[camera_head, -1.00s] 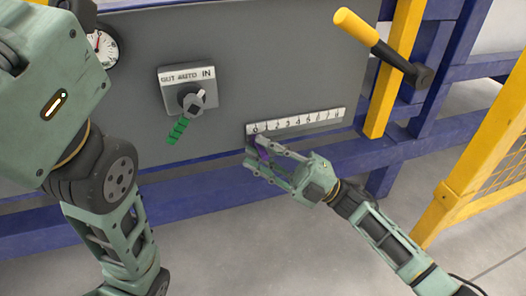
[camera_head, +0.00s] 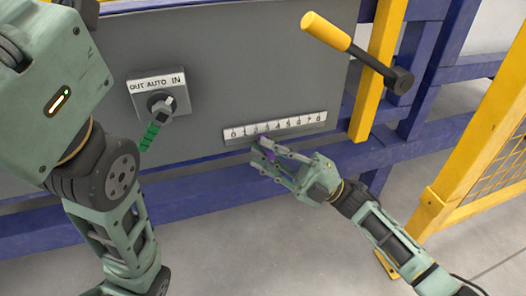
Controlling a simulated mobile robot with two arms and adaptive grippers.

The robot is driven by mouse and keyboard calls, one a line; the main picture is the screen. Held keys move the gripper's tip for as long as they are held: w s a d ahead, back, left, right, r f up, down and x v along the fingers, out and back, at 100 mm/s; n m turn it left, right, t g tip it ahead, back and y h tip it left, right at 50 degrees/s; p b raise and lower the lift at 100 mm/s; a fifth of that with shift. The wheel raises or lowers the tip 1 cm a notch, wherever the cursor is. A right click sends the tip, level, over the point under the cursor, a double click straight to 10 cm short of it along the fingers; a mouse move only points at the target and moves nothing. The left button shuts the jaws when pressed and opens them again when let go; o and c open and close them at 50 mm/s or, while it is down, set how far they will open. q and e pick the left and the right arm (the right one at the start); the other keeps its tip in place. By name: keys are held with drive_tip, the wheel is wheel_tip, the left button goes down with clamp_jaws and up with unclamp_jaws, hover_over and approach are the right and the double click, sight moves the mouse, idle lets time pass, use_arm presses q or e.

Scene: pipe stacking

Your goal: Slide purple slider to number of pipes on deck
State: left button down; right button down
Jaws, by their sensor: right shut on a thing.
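The number scale (camera_head: 290,128) is a white strip marked 0 to 8 on the grey panel. The purple slider (camera_head: 266,144) is just below it, near the 2 and 3 marks; its exact mark is hard to tell. My right gripper (camera_head: 262,156) is shut on the purple slider, and its fingers partly hide it. My left arm fills the left side, but its gripper does not show. No pipes or deck are in view.
A yellow-handled lever (camera_head: 328,32) and a yellow post (camera_head: 378,70) stand to the right. A blue rail (camera_head: 200,194) runs below the panel.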

drive_tip(key=d, duration=0.1)
drive_tip(key=w+d, duration=0.1)
drive_tip(key=d+r, duration=0.1)
drive_tip(key=d, duration=0.1)
drive_tip(key=shift+w, duration=0.2)
drive_tip(key=c, duration=1.8)
unclamp_jaws()
drive_tip(key=shift+o, duration=0.2)
drive_tip(key=shift+f, duration=0.1)
drive_tip(key=shift+f, duration=0.1)
drive_tip(key=v, duration=1.2)
